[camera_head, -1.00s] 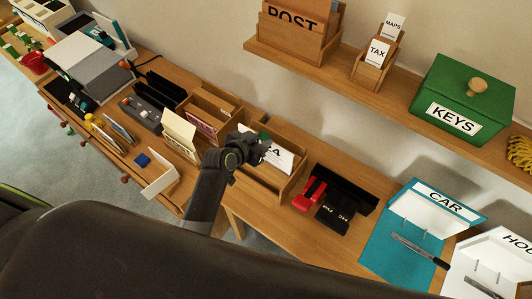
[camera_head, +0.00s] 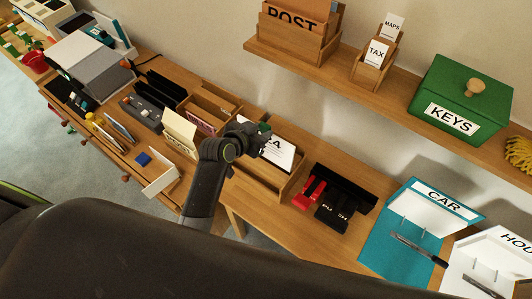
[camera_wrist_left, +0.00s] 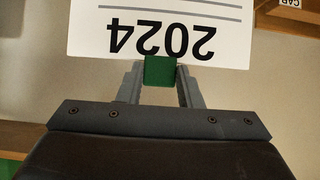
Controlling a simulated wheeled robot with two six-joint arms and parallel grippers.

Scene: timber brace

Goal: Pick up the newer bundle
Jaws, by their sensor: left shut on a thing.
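My left gripper (camera_head: 262,130) is shut on the green clip (camera_wrist_left: 160,71) of a white paper bundle (camera_head: 280,154). In the left wrist view the bundle (camera_wrist_left: 235,35) reads "2024" upside down, with dark lines of print beyond. In the head view the bundle hangs over the wooden tray (camera_head: 262,182), partly hidden by the gripper and arm. I cannot tell whether its lower edge is clear of the tray. No second dated bundle can be made out. My right gripper is not in view.
Red and black punches (camera_head: 333,205) lie right of the tray. A teal CAR board (camera_head: 378,248) is farther right. A wall shelf (camera_head: 330,72) above holds a POST box (camera_head: 285,42), a TAX holder (camera_head: 372,70) and a green KEYS box (camera_head: 475,80).

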